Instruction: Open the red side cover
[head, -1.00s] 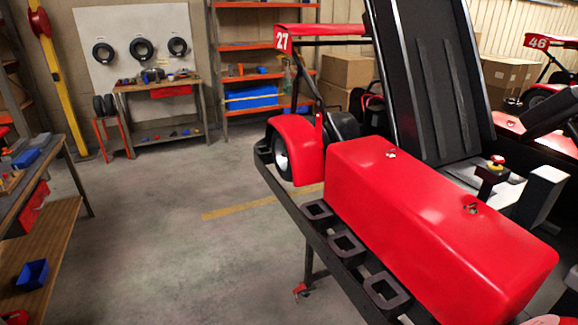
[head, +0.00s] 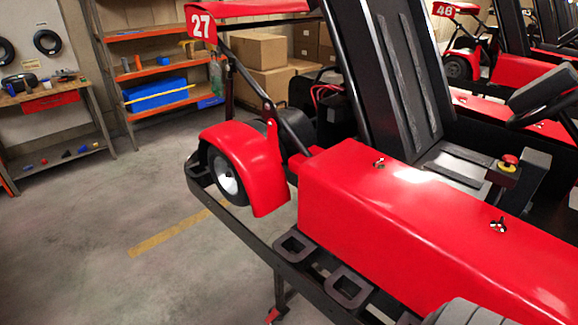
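The red side cover (head: 420,220) is a long, glossy box-shaped panel along the near side of the kart, right of the middle in the head view. It sits closed on the kart. Two small metal fasteners show on its top, one near the rear end (head: 379,162) and one further forward (head: 497,225). I cannot make out how they are set. The cover's right end runs out of the picture. Neither of my gripper's fingertips shows in the head view.
A black side rail with square loops (head: 347,287) runs below the cover. A red fender and rear wheel (head: 228,172) stand at its left end. The black seat (head: 395,85) is behind it. Shelves (head: 150,45) and a workbench (head: 48,98) line the back. The floor at left is clear.

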